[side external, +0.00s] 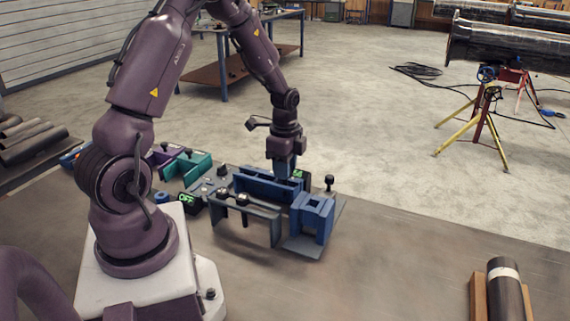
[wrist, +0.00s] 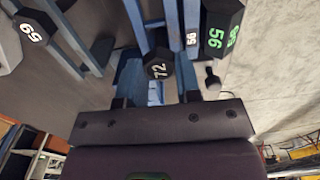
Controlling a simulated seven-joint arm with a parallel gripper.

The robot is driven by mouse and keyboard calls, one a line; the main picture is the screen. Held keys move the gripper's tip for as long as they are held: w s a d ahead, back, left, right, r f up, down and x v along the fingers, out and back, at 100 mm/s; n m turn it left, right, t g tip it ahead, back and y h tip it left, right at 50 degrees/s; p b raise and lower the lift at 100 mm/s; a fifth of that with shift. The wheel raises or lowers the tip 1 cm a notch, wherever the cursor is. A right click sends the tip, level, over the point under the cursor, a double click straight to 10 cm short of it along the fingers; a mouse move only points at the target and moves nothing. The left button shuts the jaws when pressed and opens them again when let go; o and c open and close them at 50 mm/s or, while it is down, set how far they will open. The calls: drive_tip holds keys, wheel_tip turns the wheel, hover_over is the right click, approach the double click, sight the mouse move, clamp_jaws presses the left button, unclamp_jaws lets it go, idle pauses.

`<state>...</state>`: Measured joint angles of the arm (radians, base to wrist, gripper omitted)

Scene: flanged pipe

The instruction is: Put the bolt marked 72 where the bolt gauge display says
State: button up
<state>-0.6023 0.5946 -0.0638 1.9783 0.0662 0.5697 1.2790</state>
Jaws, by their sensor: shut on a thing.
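The bolt marked 72 (wrist: 158,67), with a dark hexagonal head and white number, sits between my fingertips in the wrist view, beside blue rails. My gripper (wrist: 157,88) is shut on it. In the side view my gripper (side external: 284,168) points down at the blue fixture (side external: 262,187) on the bench; the bolt is hidden there. I cannot tell whether the bolt touches the rails.
Another bolt (wrist: 31,32) marked 59 lies at left in the wrist view. A display (side external: 187,199) reads OFF. A blue open block (side external: 312,217) stands front right of the fixture, with a black knob (side external: 329,183) behind it. Teal holders (side external: 190,166) stand left.

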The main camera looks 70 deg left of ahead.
drive_tip(key=shift+f, duration=0.7)
idle(0.3)
drive_tip(key=o, duration=1.5)
drive_tip(key=shift+c, duration=0.2)
drive_tip(key=shift+r, duration=3.5)
